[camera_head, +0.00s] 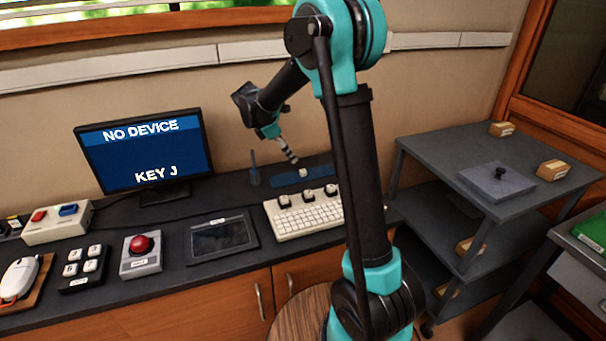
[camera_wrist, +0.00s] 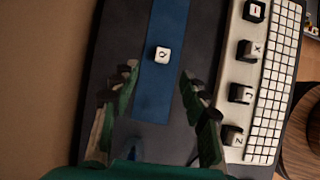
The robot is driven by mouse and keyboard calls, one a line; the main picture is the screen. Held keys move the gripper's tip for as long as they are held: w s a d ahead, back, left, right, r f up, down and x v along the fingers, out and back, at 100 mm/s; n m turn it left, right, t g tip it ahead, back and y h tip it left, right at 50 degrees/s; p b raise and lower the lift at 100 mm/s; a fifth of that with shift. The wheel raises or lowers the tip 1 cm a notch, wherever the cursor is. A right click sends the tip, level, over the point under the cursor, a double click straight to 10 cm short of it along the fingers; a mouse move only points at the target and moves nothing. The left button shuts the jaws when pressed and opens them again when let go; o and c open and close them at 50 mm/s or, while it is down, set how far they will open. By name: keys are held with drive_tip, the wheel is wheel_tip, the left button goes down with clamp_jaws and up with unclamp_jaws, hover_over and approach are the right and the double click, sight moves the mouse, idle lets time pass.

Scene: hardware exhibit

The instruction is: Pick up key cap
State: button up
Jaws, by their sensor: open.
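A white key cap (camera_head: 303,172) sits alone on a blue strip (camera_head: 318,178) behind the keyboard. In the wrist view the key cap (camera_wrist: 161,54) bears a dark letter that looks like Q and lies on the blue strip (camera_wrist: 157,105). My gripper (camera_head: 290,156) is above the desk, close to the strip. In the wrist view my gripper (camera_wrist: 158,77) is open and empty, its fingers on either side of the strip, with the key cap just beyond the fingertips. Larger dark-sided key caps stand on the white keyboard (camera_head: 290,228); one reads X (camera_wrist: 256,48), another Z (camera_wrist: 232,134).
A monitor (camera_head: 145,152) reads "NO DEVICE" and "KEY J". A tablet (camera_head: 222,237), a red button box (camera_head: 141,255) and a key pad block (camera_head: 82,267) stand along the desk. A grey shelf cart (camera_head: 440,167) is at the right. The wall is close behind the desk.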

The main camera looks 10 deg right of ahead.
sight(303, 170)
drive_tip(key=shift+s+x, duration=0.1)
drive_tip(key=shift+x, duration=2.05)
drive_tip(key=shift+s+x, duration=0.15)
drive_tip(key=shift+x, duration=2.05)
drive_tip(key=shift+d+r, duration=0.1)
drive_tip(key=c, duration=0.8)
